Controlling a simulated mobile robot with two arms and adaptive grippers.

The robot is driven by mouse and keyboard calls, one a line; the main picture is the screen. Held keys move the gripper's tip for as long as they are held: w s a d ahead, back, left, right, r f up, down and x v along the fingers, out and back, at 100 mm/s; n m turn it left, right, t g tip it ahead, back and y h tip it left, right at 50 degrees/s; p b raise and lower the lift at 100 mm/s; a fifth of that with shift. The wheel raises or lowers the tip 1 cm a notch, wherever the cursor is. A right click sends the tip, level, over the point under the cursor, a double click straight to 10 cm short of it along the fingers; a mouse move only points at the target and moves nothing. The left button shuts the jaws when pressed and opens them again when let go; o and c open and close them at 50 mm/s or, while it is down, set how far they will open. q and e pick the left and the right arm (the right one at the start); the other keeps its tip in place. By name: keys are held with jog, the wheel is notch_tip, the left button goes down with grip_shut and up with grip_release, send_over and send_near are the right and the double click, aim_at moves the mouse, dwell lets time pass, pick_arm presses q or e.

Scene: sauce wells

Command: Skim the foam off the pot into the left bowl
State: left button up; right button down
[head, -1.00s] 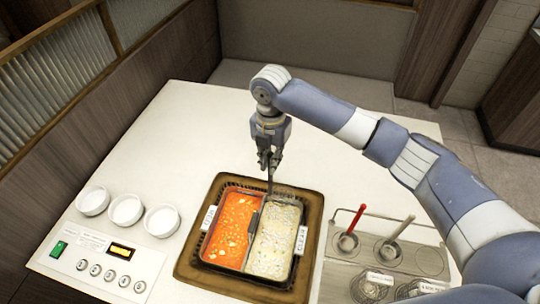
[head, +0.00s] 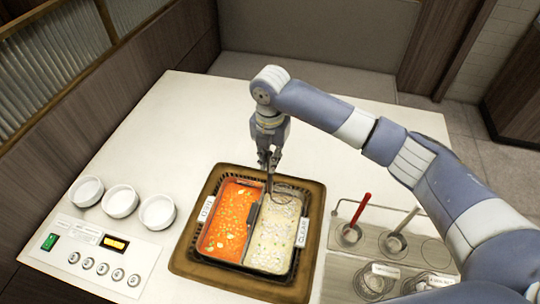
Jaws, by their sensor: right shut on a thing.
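The divided pot (head: 254,222) sits in the middle of the counter, with red broth (head: 228,218) on the left and pale, foamy broth (head: 272,240) on the right. My right gripper (head: 268,163), above the pot's far edge, is shut on a dark, thin-handled skimmer. The skimmer's round mesh head (head: 284,194) is over the far end of the pale side; whether it touches the broth I cannot tell. The left bowl (head: 85,202) is white, leftmost of three, and looks empty. My left gripper is not in view.
The middle bowl (head: 120,212) and right bowl (head: 157,224) stand beside it. A control panel (head: 90,262) lies in front of them. Right of the pot, a metal holder (head: 345,262) has red-handled and pale-handled utensils and lidded wells. The counter behind the pot is clear.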

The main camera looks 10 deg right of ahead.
jog(key=shift+f+b, duration=1.8)
jog(key=shift+f, duration=2.6)
